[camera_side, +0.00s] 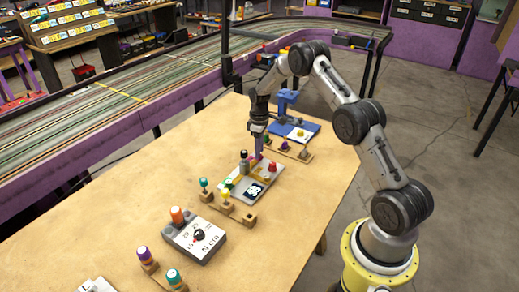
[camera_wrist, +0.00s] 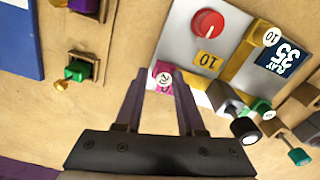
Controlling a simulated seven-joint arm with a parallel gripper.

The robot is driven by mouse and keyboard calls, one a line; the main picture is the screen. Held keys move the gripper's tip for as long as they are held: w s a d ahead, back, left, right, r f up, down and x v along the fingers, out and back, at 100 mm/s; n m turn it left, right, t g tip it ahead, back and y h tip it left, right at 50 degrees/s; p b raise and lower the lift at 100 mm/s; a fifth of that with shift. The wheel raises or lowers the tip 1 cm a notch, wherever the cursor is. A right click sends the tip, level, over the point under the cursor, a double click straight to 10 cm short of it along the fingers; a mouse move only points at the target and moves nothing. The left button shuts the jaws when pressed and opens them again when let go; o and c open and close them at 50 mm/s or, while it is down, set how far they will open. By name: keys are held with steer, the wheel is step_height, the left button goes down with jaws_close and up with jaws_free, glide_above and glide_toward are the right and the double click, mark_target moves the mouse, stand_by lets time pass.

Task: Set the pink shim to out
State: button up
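The pink shim (camera_wrist: 160,74) carries a white round label that seems to read 20. It lies at the edge of a light grey plate in the wrist view. My gripper (camera_wrist: 160,82) has its two fingertips on either side of the pink shim. I cannot tell whether the fingers press on it or stand a little apart from it. In the side view my gripper (camera_side: 259,157) points down at the far edge of the plate (camera_side: 240,197), and the shim is mostly hidden there.
A wooden block with a green piece (camera_wrist: 77,70) lies left.

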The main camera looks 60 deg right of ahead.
step_height(320, 180, up, 14)
stand_by(0.6)
steer(key=shift+f, duration=0.1)
